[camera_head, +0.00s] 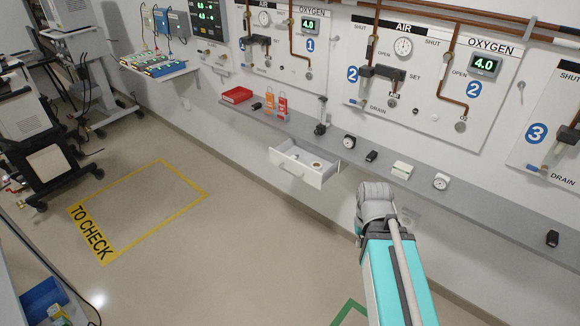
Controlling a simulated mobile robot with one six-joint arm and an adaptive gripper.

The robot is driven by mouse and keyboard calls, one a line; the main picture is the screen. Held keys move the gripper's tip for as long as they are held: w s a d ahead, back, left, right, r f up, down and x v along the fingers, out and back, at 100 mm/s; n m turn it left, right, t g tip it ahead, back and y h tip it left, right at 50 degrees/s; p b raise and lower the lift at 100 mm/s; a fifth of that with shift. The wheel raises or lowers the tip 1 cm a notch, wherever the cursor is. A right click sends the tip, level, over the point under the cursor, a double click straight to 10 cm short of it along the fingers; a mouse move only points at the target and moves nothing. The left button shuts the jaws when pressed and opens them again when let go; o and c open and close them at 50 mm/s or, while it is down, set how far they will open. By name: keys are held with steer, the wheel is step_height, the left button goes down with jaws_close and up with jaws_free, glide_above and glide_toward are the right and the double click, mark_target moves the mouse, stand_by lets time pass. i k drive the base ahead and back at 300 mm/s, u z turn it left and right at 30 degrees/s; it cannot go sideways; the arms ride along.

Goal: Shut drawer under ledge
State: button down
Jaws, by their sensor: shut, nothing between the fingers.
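The white drawer (318,180) hangs under the grey ledge (416,184) near the middle of the view. It is pulled out from the wall, with its open top showing a few small things inside. A light handle (290,171) is on its front face. My arm, with a teal link and a grey joint, reaches up from the lower right, to the right of the drawer in the picture. My gripper does not show; the grey joint and link may hide it.
The ledge carries a red tray (237,95), red-orange bottles (269,98), a black-and-white gauge (349,141), a white box (402,170) and another gauge (441,181). Gas panels line the wall above. The floor before the drawer is clear, with a yellow marked area (184,212) at left.

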mark_target(280, 156)
steer(key=z, duration=0.05)
steer(key=i, duration=0.95)
steer(key=u, duration=0.1)
